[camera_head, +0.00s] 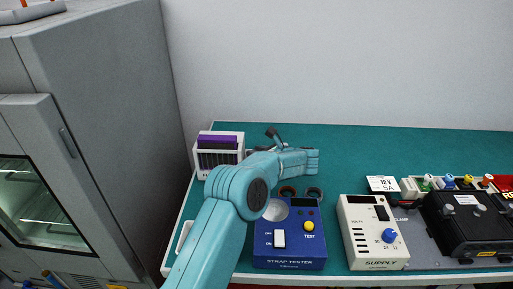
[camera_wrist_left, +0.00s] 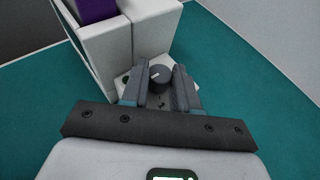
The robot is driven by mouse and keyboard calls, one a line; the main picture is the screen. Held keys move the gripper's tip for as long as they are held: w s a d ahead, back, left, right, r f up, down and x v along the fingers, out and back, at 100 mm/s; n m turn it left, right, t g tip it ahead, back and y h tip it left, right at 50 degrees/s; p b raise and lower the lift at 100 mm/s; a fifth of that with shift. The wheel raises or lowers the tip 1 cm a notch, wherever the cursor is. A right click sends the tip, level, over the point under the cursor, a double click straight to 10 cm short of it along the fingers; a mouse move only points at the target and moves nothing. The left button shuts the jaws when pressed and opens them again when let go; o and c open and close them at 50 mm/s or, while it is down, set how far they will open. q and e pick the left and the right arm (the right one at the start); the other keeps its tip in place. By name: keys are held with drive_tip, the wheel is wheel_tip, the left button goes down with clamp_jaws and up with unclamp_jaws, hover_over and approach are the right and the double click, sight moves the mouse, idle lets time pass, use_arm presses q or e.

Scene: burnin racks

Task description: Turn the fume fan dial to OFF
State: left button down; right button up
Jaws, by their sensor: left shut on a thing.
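The fume fan dial (camera_wrist_left: 159,74) is a dark round knob with a light pointer line. It sits on a pale panel at the foot of the white fume fan unit (camera_wrist_left: 153,28) in the left wrist view. My left gripper (camera_wrist_left: 161,86) has its dark fingers on either side of the dial, shut on it. In the head view the fan unit (camera_head: 203,167), with a purple top, stands at the table's back left. My left arm reaches to its right side, and the dial is hidden there. The dial's label marks are too small to read. My right gripper is not in view.
A blue strap tester (camera_head: 290,263) and a white supply box (camera_head: 360,262) stand at the table's front. A black device (camera_head: 465,228) with coloured terminals is at the right. A grey cabinet (camera_head: 105,110) stands left. The green tabletop (camera_head: 375,150) is clear at the back.

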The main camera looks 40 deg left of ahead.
use_arm(q)
drive_tip(key=shift+w+r+n+g+p, duration=0.1)
drive_tip(key=shift+w+n+g+p, duration=0.05)
drive_tip(key=shift+n+g+p, duration=0.75)
drive_tip(key=c, duration=1.1)
unclamp_jaws()
drive_tip(key=shift+c, duration=0.2)
drive_tip(key=b+v, duration=0.1)
drive_tip(key=v, duration=1.5)
drive_tip(key=shift+d+b, duration=0.2)
drive_tip(key=shift+b, duration=0.15)
